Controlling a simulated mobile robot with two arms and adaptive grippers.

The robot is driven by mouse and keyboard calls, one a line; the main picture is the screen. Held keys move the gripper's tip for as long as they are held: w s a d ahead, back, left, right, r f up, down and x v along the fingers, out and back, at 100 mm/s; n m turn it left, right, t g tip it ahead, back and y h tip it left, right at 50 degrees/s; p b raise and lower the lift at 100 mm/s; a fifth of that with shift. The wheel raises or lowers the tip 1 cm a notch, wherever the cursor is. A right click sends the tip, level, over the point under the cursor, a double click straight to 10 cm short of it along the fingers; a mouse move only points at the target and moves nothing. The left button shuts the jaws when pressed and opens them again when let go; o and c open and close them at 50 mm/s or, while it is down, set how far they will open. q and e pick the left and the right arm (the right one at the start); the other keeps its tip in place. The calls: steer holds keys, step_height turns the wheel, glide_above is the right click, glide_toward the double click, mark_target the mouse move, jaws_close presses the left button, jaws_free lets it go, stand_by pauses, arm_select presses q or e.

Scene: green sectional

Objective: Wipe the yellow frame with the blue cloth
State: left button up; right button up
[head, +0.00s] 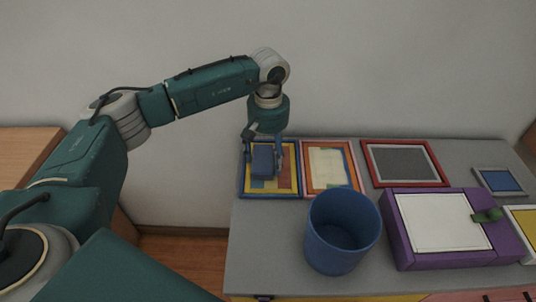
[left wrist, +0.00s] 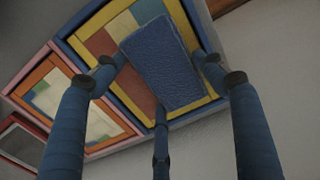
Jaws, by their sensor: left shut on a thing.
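The blue cloth (head: 262,161) looks like a thick, block-shaped pad. It also shows in the left wrist view (left wrist: 160,65), between the fingers. My left gripper (head: 265,152) points down and is shut on it. Both are over the left picture frame, which has a yellow inner border (left wrist: 108,92) and a blue outer edge (head: 243,184). The cloth covers part of the coloured patches inside this frame. I cannot tell whether the cloth touches it. My right gripper is not in view.
An orange-and-pink frame (head: 307,184) lies close on the right, then a red frame (head: 437,160). A blue bin (head: 337,262) stands in front. A purple box (head: 397,248) and a small blue-centred frame (head: 500,181) are further right. The wall is close behind.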

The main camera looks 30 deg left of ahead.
arm_select(q)
step_height(320, 180, up, 9)
steer(key=p, duration=0.4)
steer(key=shift+f+p, duration=0.2)
steer(key=shift+p, duration=0.1)
steer(key=shift+s+d, duration=0.2)
steer(key=shift+d, duration=0.05)
steer(key=s+d+r+m, duration=0.2)
steer(key=s+d, duration=0.1)
steer(key=s, duration=0.6)
steer(key=s+d+r+m, duration=0.2)
steer(key=s+d+m, duration=0.1)
steer(key=s, duration=0.6)
steer(key=shift+s+d, duration=0.25)
steer(key=shift+d, duration=0.05)
